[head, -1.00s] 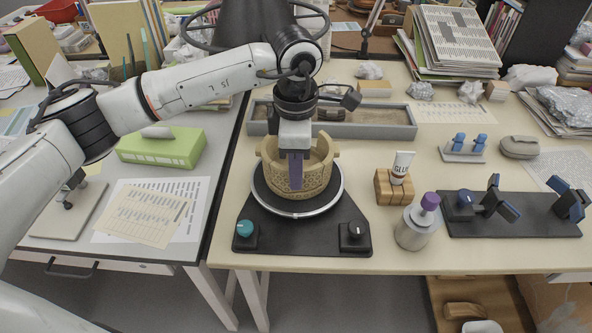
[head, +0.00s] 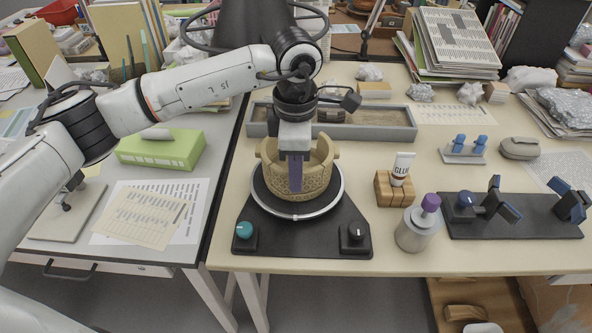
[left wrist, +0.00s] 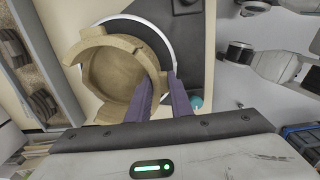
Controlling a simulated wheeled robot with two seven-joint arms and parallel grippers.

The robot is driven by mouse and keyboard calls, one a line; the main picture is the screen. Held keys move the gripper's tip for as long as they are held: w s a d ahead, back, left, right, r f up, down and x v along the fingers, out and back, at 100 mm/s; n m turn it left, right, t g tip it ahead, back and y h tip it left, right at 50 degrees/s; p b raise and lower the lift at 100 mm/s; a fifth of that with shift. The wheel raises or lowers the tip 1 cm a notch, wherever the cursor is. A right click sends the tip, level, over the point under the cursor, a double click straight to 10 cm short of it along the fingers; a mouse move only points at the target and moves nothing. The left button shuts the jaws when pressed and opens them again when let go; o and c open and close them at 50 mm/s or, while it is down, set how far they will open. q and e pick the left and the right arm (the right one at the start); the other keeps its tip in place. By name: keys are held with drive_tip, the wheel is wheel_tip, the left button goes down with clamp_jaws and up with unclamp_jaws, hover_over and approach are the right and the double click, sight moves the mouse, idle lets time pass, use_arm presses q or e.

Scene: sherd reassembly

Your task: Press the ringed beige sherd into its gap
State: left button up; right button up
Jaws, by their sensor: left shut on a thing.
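The beige pot (head: 318,180) with a carved pattern stands on the round turntable (head: 328,207), its rim uneven with higher parts left and right. My left gripper (head: 296,186) points down at the pot's front wall. Its purple fingers are shut on the ringed beige sherd, which they largely cover at the wall. In the left wrist view the fingers (left wrist: 163,98) straddle the wall of the pot (left wrist: 118,75), whose hollow inside shows. I cannot tell whether the sherd is fully seated in its gap. My right gripper is not in view.
A glue tube (head: 402,165) in a wooden block and a purple-capped jar (head: 418,230) stand to the right. A grey tray (head: 375,122) lies behind.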

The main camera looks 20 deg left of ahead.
use_arm(q)
drive_tip(key=shift+f, duration=0.2)
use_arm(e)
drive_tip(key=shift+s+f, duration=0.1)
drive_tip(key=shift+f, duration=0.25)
use_arm(q)
drive_tip(key=shift+s+f+b, duration=0.1)
drive_tip(key=shift+f+b, duration=0.1)
drive_tip(key=shift+b, duration=0.2)
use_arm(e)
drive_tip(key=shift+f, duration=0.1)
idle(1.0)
use_arm(q)
drive_tip(key=o, duration=0.9)
drive_tip(key=shift+o, duration=0.3)
drive_tip(key=shift+r, duration=0.1)
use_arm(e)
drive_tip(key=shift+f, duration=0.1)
use_arm(q)
wheel_tip(320, 180, up, 9)
drive_tip(key=shift+f, duration=0.1)
drive_tip(key=shift+r, duration=0.75)
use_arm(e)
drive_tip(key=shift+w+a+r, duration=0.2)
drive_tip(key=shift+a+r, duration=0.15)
